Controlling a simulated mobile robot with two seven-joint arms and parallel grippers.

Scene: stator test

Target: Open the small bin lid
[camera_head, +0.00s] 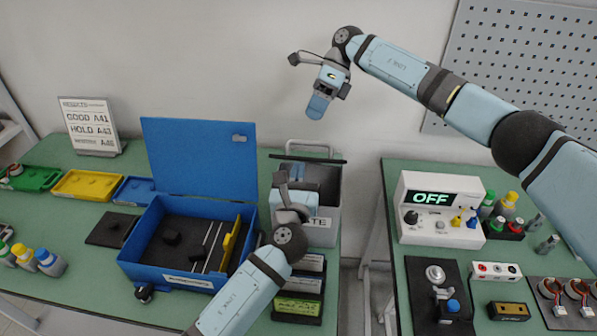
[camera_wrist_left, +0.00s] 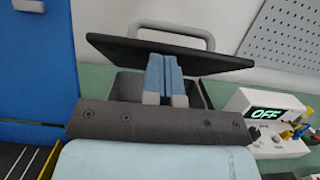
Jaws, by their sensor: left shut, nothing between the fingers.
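The small grey bin (camera_head: 322,233) stands on the green bench, right of the blue case. Its dark lid (camera_head: 308,157) is raised and shows nearly edge-on in the head view. In the left wrist view the lid (camera_wrist_left: 112,46) is tilted up above the bin's opening, with a grey handle (camera_wrist_left: 160,24) behind it. My left gripper (camera_wrist_left: 164,78) is shut and empty, its blue fingertips at the lid's underside; I cannot tell if they touch. The left wrist hides part of the bin. My right gripper (camera_head: 318,105) hangs in the air above and behind the bin; its finger gap cannot be made out.
The open blue case (camera_head: 170,275) with its upright lid (camera_head: 200,160) stands close left of the bin. Black trays with labels (camera_head: 298,307) lie in front of it. A gap separates the right bench, which holds a white tester (camera_head: 440,212) reading OFF.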

